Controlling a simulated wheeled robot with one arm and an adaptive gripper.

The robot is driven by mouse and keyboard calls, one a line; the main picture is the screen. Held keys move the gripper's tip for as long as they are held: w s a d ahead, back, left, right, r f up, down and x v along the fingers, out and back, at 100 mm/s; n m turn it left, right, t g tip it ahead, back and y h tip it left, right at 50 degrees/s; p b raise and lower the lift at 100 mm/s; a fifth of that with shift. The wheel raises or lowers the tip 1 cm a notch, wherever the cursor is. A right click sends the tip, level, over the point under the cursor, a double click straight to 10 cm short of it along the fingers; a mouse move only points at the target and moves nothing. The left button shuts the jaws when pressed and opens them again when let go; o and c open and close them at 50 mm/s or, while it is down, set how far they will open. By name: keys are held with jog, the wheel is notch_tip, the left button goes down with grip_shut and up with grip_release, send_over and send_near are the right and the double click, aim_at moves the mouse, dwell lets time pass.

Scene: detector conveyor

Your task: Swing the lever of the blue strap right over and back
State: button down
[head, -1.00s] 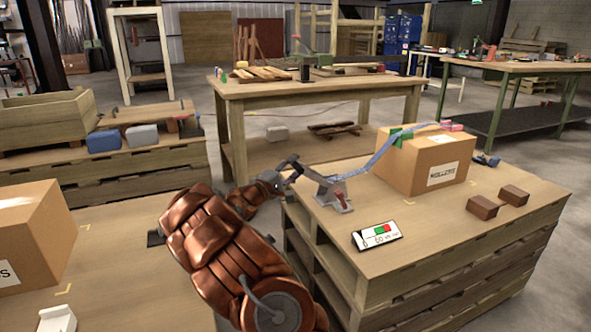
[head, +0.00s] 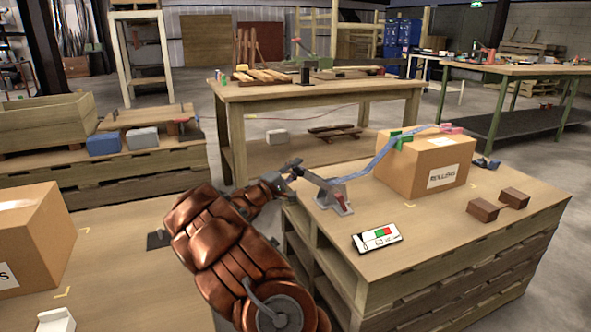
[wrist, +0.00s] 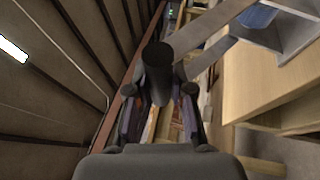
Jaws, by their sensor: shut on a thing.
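The blue strap (head: 378,156) runs over the cardboard box (head: 402,174) down to a grey ratchet (head: 333,197) on the pallet table. The ratchet's lever (head: 314,178) points up and to the left, out past the table's left edge. My gripper (head: 291,168) is at the lever's outer end, shut on its handle. In the wrist view my gripper (wrist: 160,110) has its fingers either side of the dark round handle (wrist: 158,68), and the grey lever arms (wrist: 215,28) run off to the upper right. The exact finger contact is partly hidden behind the handle.
A display (head: 377,238) with a green and red panel lies on the table in front of the ratchet. Two brown blocks (head: 483,209) lie to the right. Another bench (head: 318,88) stands behind. A second box (head: 35,235) stands on the left table.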

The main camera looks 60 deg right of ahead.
dwell(0.3)
jog(key=shift+s+d+r+y+p, duration=0.2)
jog(key=shift+d+r+y+p, duration=0.15)
jog(key=shift+r, duration=0.2)
jog(key=c, duration=1)
grip_release()
jog(key=shift+f, duration=0.1)
jog(key=v, duration=1.2)
jog(key=shift+s+a, duration=0.1)
